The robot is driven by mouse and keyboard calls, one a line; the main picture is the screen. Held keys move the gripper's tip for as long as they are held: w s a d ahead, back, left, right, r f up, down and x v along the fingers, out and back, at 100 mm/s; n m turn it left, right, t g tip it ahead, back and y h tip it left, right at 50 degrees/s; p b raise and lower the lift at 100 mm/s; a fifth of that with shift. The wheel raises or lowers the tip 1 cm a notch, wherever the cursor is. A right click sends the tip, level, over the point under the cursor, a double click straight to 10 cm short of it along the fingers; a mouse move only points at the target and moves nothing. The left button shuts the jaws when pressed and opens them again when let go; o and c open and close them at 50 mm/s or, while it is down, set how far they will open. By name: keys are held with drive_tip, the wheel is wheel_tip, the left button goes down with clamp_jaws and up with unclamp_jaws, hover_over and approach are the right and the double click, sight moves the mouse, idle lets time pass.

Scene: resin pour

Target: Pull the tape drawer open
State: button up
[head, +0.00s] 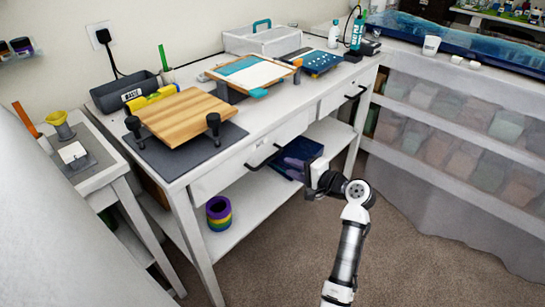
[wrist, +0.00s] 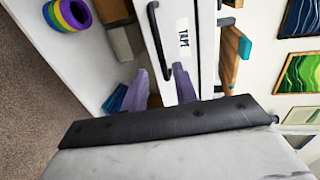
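The tape drawer (head: 235,168) is the left drawer of the white workbench and looks closed. In the wrist view its white front (wrist: 183,15) carries a label (wrist: 183,38), partly readable as TAPE. Its black bar handle (head: 262,159) also shows in the wrist view (wrist: 153,35). My gripper (head: 292,163) is in front of the bench, just right of the handle. In the wrist view its two lavender fingers (wrist: 161,78) are apart, with one end of the handle appearing between their tips. I cannot tell whether they touch it.
A second drawer handle (head: 356,92) is farther right. The lower shelf holds rainbow rolls (head: 218,212) and a blue bin (head: 295,152). A wooden board (head: 190,115) lies on the bench top. Carpeted floor (head: 265,255) in front is clear.

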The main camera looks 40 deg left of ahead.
sight(270, 159)
drive_tip(key=p+x, duration=0.1)
drive_tip(key=x, duration=0.8)
drive_tip(key=shift+w+a, duration=0.1)
drive_tip(key=shift+a, duration=0.25)
drive_tip(key=shift+c, duration=0.3)
clamp_jaws()
